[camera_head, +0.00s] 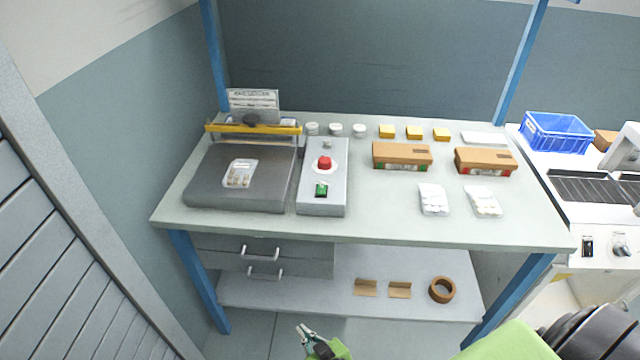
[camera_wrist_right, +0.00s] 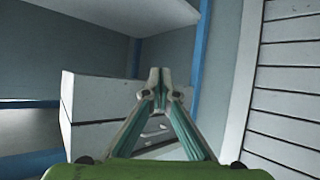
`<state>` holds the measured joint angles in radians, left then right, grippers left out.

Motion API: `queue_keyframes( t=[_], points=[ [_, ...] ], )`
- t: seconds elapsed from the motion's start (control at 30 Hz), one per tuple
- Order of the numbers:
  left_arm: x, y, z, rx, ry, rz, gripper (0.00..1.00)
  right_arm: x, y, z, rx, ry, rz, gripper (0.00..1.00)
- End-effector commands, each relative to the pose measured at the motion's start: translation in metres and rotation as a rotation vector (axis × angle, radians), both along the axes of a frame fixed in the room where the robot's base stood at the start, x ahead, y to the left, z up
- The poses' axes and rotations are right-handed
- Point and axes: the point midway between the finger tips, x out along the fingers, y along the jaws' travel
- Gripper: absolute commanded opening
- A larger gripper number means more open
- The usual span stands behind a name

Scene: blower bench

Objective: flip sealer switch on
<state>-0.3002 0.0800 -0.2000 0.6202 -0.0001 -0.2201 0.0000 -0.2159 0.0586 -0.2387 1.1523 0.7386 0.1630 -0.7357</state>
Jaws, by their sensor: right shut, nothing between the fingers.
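On the bench at left stands a grey flat machine (camera_head: 205,185) with a yellow bar (camera_head: 255,129) across its back and a clear pack (camera_head: 240,174) on top. Beside it is a grey control box (camera_head: 323,208) with a red button (camera_head: 325,163) and a green switch (camera_head: 321,190). At the far right a white machine (camera_head: 570,215) has a black switch (camera_head: 588,247) and a knob (camera_head: 621,249); I cannot tell which is the sealer. My right gripper (camera_head: 308,332) is shut and empty, low before the bench, apart from the switches. It also shows in the right wrist view (camera_wrist_right: 158,80). My left gripper is out of view.
Brown boxes (camera_head: 402,150), white packs (camera_head: 433,199) and yellow blocks (camera_head: 414,132) sit on the bench. A blue crate (camera_head: 556,132) stands at right. Below are drawers (camera_head: 215,255) and a shelf (camera_head: 325,285) with a tape roll (camera_head: 442,290). Blue posts (camera_head: 198,278) bound the bench.

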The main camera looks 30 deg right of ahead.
Motion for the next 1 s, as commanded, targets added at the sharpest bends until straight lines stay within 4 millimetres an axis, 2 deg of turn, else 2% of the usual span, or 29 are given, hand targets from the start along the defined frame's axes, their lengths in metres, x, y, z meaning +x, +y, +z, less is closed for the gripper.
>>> queue_keyframes(
  t=[0.03,0.17,0.2,0.33,0.4,0.5,0.6,0.7,0.8,1.0],
  points=[
    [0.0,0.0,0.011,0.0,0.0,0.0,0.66,0.026,0.0,0.046,0.007,-0.087,-0.026,0.0],
    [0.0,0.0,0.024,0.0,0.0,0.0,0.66,0.076,-0.01,0.149,0.009,-0.284,-0.119,0.0],
    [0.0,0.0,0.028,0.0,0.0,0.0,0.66,0.088,-0.014,0.181,0.011,-0.337,-0.152,0.0],
    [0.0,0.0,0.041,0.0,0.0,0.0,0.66,0.112,-0.033,0.275,0.021,-0.473,-0.27,0.0],
    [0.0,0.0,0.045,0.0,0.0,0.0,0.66,0.118,-0.048,0.305,0.015,-0.507,-0.352,0.0],
    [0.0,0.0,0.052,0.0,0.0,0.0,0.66,0.121,-0.071,0.344,0.008,-0.521,-0.473,0.0],
    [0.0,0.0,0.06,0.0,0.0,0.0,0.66,0.12,-0.089,0.373,0.009,-0.491,-0.581,0.0],
    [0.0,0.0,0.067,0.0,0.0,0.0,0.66,0.116,-0.099,0.391,0.015,-0.424,-0.658,0.0],
    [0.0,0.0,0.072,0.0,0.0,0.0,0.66,0.111,-0.101,0.4,0.023,-0.341,-0.7,0.0],
    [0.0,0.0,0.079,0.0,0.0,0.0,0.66,0.105,-0.095,0.405,0.032,-0.206,-0.705,0.0]
  ],
)
